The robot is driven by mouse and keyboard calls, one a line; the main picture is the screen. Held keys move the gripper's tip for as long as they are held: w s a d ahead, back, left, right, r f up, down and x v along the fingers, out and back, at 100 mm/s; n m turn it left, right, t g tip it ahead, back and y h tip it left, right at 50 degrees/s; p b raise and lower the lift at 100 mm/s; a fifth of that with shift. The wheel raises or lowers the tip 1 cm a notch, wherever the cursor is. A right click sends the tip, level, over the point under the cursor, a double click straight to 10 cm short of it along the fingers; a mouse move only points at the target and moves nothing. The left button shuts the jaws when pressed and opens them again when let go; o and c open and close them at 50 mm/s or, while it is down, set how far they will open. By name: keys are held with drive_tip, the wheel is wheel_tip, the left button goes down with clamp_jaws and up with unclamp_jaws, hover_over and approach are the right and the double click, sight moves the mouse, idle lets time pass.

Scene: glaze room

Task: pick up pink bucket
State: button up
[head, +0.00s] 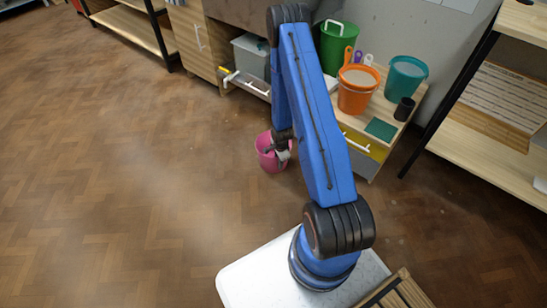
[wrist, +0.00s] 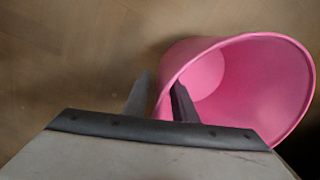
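The pink bucket (head: 265,152) stands on the wooden floor in the head view, with my gripper (head: 283,150) at its right side, partly covering it. In the wrist view the pink bucket (wrist: 265,85) fills the right half, its open mouth and inner wall showing. My gripper (wrist: 160,85) has its two dark fingers apart. One finger is over the inside of the bucket and the other is outside, with the near rim and wall between them. A strip of floor shows between the outer finger and the wall. I cannot tell whether the inner finger touches the wall.
A low wooden cabinet (head: 382,105) right of the bucket carries an orange bucket (head: 357,97), a teal bucket (head: 405,80) and a dark cup (head: 404,109). A green bucket (head: 338,48) stands behind. Shelving (head: 480,150) is at the right. The floor to the left is clear.

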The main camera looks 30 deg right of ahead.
drive_tip(key=shift+f, duration=0.75)
clamp_jaws()
drive_tip(key=shift+r, duration=0.15)
